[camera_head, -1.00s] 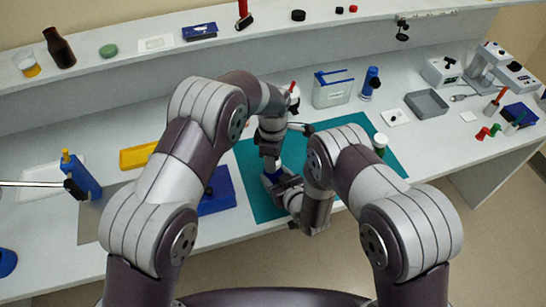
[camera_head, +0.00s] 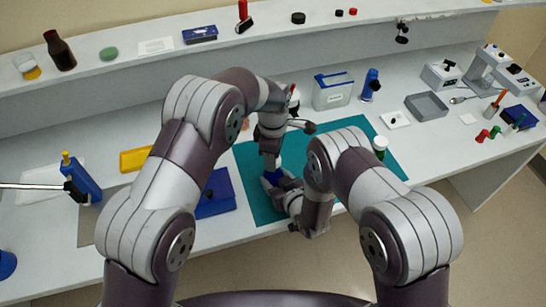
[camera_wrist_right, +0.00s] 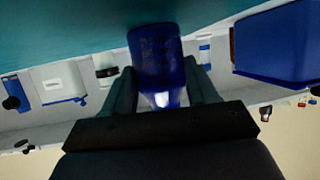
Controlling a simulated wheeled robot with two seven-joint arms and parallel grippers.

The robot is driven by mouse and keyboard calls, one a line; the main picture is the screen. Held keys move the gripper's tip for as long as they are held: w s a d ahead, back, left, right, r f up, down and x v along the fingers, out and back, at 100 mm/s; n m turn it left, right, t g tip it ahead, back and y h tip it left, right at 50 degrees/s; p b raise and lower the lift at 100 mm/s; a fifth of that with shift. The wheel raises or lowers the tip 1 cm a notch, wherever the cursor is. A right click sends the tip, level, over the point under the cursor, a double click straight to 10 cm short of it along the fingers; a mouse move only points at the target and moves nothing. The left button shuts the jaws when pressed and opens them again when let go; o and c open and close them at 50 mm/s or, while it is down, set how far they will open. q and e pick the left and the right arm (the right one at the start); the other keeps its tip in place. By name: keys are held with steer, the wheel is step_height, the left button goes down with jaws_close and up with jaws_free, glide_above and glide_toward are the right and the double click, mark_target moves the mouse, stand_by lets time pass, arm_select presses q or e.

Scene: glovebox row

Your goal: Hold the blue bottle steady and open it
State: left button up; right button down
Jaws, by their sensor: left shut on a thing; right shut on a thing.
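The blue bottle (camera_wrist_right: 155,50) is between the fingers of my right gripper (camera_wrist_right: 162,92) in the right wrist view, which is upside down. Its body is dark, glossy blue, with a bright glint near the fingers. In the head view, my right gripper (camera_head: 280,190) is low over the teal mat (camera_head: 262,213), shut on the bottle, which is mostly hidden there. My left gripper (camera_head: 271,162) points straight down directly above the right one, shut at the top of the bottle. The cap itself is hidden, so I cannot tell whether it is loose.
A blue box (camera_head: 215,195) stands left of the mat. A clear bin (camera_head: 333,92) and blue bottle-like item (camera_head: 371,84) stand behind.

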arm_select(q)
steer(key=shift+r, duration=0.15)
steer(key=shift+r, duration=2)
arm_select(e)
steer(key=shift+c, duration=1.1)
jaws_free()
steer(key=shift+s, duration=0.1)
